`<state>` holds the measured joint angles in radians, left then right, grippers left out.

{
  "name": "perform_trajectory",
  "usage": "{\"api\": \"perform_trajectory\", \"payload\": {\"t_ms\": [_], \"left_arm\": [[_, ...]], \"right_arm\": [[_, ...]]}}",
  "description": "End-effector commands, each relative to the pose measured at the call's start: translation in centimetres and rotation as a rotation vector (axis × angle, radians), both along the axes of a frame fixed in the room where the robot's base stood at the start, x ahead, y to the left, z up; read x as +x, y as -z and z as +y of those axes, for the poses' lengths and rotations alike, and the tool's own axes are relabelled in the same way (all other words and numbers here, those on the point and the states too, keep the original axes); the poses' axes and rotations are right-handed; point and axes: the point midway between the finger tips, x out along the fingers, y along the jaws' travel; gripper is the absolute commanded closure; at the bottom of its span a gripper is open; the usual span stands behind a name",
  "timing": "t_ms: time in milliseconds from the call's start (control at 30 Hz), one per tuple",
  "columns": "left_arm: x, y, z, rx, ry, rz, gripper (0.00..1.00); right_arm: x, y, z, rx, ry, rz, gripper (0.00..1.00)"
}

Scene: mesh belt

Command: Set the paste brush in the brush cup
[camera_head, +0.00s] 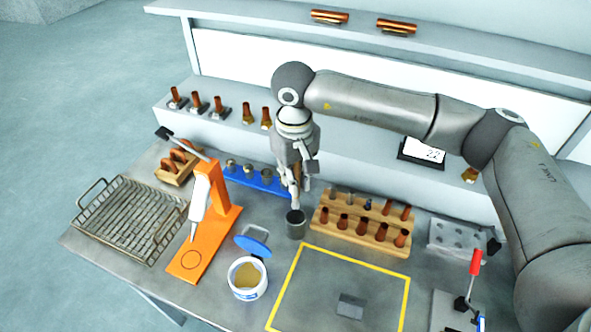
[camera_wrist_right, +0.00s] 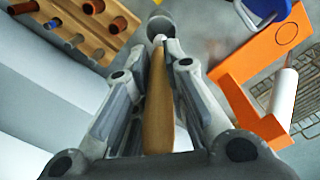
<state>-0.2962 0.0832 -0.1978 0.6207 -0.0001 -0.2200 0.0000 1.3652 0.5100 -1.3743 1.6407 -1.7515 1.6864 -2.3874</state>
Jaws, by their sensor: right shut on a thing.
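The paste brush, with a tan wooden handle (camera_wrist_right: 158,105), is held lengthwise between the fingers of my right gripper (camera_head: 298,186). The gripper points down and is shut on the brush. The brush cup (camera_head: 296,225), a small dark grey cylinder, stands upright on the table just below the gripper in the head view. In the right wrist view the cup (camera_wrist_right: 160,27) shows beyond the far end of the brush. The brush's lower end is at or just above the cup's rim; I cannot tell whether it is inside. My left gripper is not in view.
A wooden rack (camera_head: 347,233) with copper pieces stands close right of the cup. A blue holder (camera_head: 250,180) and an orange stand (camera_head: 219,222) are to the left. A white paste tub (camera_head: 248,292) is in front. A yellow-outlined area (camera_head: 318,290) is mostly clear.

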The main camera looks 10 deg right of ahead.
Motion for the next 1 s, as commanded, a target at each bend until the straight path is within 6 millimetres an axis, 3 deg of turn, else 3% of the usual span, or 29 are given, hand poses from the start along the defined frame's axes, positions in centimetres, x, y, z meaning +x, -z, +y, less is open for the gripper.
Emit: {"api": "perform_trajectory", "payload": {"t_ms": [600, 1000], "left_arm": [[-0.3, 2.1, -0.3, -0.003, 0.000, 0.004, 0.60], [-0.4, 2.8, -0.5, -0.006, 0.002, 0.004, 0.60]], "right_arm": [[-0.1, 7.6, 0.0, -0.001, 0.001, 0.002, 1.00], [0.0, 10.3, 0.0, 0.000, 0.001, 0.000, 1.00]]}}
